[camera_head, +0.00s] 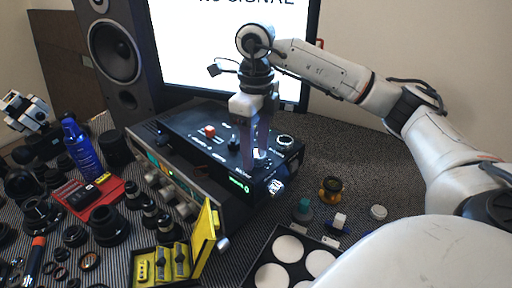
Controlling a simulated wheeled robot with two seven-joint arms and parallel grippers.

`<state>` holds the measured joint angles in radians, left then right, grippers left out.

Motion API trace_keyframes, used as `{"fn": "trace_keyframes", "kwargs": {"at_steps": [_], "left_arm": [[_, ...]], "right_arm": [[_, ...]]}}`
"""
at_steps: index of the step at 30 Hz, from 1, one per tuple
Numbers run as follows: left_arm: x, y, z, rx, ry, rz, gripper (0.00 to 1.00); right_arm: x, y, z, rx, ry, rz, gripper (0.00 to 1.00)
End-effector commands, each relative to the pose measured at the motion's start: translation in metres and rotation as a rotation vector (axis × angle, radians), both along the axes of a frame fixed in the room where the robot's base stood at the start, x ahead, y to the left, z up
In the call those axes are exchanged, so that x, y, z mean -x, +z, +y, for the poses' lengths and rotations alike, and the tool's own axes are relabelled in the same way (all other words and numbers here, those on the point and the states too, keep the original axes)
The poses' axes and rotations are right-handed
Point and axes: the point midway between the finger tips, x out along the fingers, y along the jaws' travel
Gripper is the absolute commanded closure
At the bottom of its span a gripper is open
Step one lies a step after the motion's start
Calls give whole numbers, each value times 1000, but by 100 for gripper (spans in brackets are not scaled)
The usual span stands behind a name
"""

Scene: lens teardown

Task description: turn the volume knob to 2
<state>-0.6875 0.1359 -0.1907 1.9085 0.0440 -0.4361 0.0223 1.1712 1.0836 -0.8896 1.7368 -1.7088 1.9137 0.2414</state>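A black control box (196,147) stands in the middle, with a red button, a small black knob and a silver dial on top. A pale knob (261,155) sits near its front right top edge; I cannot read its markings, nor tell for sure that it is the volume knob. My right gripper (256,157) points down over the box, its two fingers apart on either side of this knob. Whether they touch it is not clear. The fingers partly hide the knob.
A monitor (200,50) and a speaker (118,55) stand behind. A silver-fronted unit (167,178) adjoins the box at left. An open yellow case (203,232), lens parts and a blue bottle (80,148) crowd the left. A tray with white discs (290,247) lies at front.

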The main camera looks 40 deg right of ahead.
Motion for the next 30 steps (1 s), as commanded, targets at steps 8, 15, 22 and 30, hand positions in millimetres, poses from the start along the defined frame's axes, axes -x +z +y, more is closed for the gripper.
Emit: {"fn": "trace_keyframes", "kwargs": {"at_steps": [8, 15, 22, 30], "left_arm": [[0, 0, 0, 0, 0, 0, 100], [0, -1, 0, 0, 0, -1, 100], [0, 19, 0, 0, 0, 0, 100], [-1, 29, 0, 0, 0, -2, 100]], "right_arm": [[0, 0, 0, 1, 1, 2, 52], [0, 29, 0, -1, 1, -3, 52], [0, 79, 0, 1, -1, -3, 52], [0, 102, 0, 0, -1, 0, 52]]}}
